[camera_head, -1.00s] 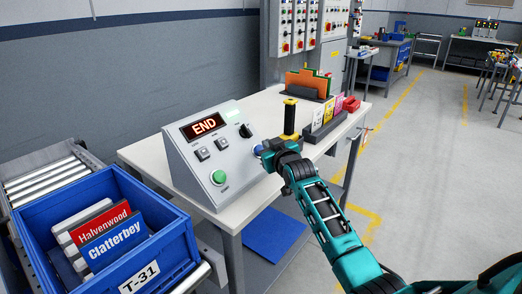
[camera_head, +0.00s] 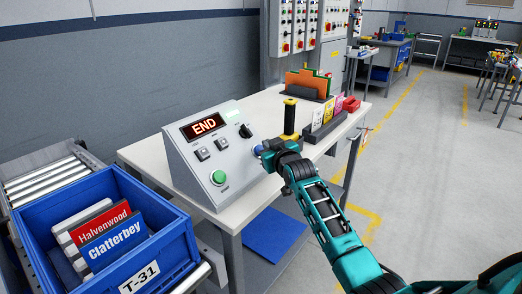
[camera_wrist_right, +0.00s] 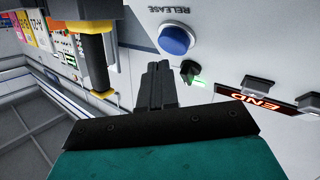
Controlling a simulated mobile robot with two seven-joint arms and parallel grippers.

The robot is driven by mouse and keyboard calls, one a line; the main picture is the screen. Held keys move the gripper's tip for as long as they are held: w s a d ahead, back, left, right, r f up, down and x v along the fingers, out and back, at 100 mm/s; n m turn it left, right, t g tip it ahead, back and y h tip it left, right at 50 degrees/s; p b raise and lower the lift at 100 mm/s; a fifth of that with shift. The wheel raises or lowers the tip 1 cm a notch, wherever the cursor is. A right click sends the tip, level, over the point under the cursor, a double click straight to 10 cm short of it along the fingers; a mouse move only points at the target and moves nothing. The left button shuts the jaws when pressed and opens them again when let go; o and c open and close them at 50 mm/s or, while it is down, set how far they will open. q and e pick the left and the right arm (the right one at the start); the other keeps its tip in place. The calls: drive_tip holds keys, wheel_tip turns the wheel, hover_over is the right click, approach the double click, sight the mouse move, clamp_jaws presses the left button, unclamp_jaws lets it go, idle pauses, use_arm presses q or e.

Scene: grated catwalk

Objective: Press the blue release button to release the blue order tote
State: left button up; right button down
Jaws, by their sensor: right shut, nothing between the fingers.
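The blue release button (camera_wrist_right: 177,39) shows in the right wrist view on the grey sloped panel, beside the word RELEASE. In the head view the button (camera_head: 258,149) is partly hidden by my right gripper (camera_head: 267,152), which is at the panel's right end. In the wrist view the fingertips (camera_wrist_right: 158,68) are shut and empty, close to the button; I cannot tell whether they touch the panel. The blue tote (camera_head: 182,240), labelled T-31, stands at the lower left on a roller conveyor (camera_head: 45,176). It holds boxes marked Halvenwood and Clatterbey. My left gripper is not in view.
The control panel (camera_head: 215,172) has a red END display, a green button (camera_head: 218,177), two grey keys and a black knob (camera_head: 245,131). A black and yellow post (camera_head: 290,118) and a card rack (camera_head: 325,127) stand on the table right of the panel.

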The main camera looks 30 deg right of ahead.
drive_tip(key=shift+w+a+f, duration=0.15)
drive_tip(key=shift+w+f, duration=0.15)
